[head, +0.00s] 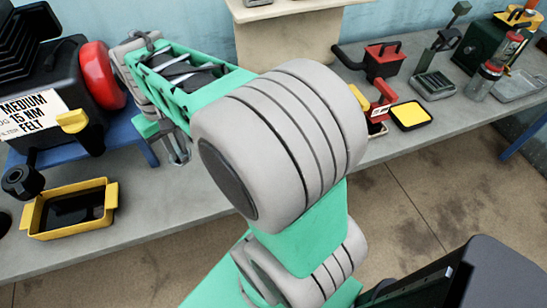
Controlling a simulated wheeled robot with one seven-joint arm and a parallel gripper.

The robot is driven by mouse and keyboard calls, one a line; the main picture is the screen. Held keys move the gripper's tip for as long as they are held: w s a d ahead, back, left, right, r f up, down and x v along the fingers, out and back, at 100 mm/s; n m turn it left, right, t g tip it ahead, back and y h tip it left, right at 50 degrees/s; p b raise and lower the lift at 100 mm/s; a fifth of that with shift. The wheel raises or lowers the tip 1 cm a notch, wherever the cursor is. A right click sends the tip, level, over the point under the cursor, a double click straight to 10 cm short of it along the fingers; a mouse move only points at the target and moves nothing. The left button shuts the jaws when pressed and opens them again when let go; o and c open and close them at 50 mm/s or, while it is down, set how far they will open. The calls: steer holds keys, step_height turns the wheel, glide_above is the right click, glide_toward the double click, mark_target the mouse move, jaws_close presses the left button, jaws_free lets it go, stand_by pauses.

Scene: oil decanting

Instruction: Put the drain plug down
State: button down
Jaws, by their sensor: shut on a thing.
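My gripper (177,152) shows only in part, below the far end of my green and grey arm, low over the grey bench. Its grey fingers are small in the picture and my arm hides much of them. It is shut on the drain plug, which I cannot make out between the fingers. A black machine (55,75) with a red round part (102,75) stands to the left of my gripper. A yellow pan (70,208) holding dark liquid sits on the bench at the left front.
A black hex-ended part (22,181) and a yellow-topped black part (80,127) are near the pan. Bare bench (150,212) lies right of the pan.

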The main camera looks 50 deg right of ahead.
steer(key=s+d+m, duration=0.5)
steer(key=s+d, duration=0.9)
steer(key=w+d+f, duration=0.1)
steer(key=d+f, duration=0.2)
steer(key=d, duration=0.1)
steer(key=w+d+f+p, duration=0.1)
steer(key=d+f, duration=0.2)
steer(key=d, duration=0.1)
steer(key=w+d+f+p, duration=0.1)
steer(key=d+f, duration=0.3)
steer(key=d, duration=0.1)
step_height(320, 180, down, 3)
steer(key=shift+w+d+f+p, duration=0.1)
steer(key=shift+d+f+p, duration=0.05)
steer(key=shift+p, duration=0.45)
steer(key=shift+f, duration=0.1)
